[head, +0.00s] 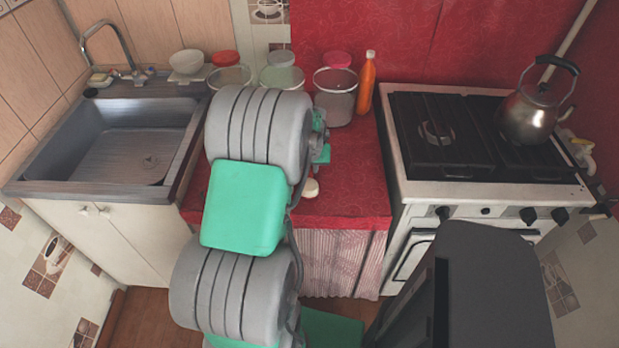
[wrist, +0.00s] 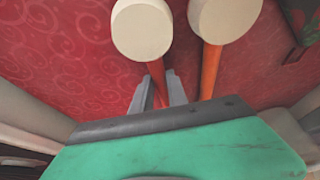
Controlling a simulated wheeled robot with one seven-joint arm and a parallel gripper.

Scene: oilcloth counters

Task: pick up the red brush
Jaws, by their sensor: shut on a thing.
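The red brush shows in the wrist view as a thin red handle (wrist: 157,82) with a pale round end (wrist: 142,28). My gripper (wrist: 158,92) has its two grey fingers on either side of that handle and is shut on it. I cannot tell whether the brush is clear of the red cloth. In the head view my arm hides the gripper and most of the brush. One small pale round end (head: 311,188) shows beside the arm above the red counter; I cannot tell which tool it belongs to.
A similar tool with an orange handle (wrist: 211,70) is just right of the brush. Behind are lidded jars (head: 335,95) and an orange bottle (head: 366,82). A stove (head: 480,192) with a kettle (head: 533,112) is right, a sink (head: 125,150) left. Red counter (head: 355,180) right of my arm is clear.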

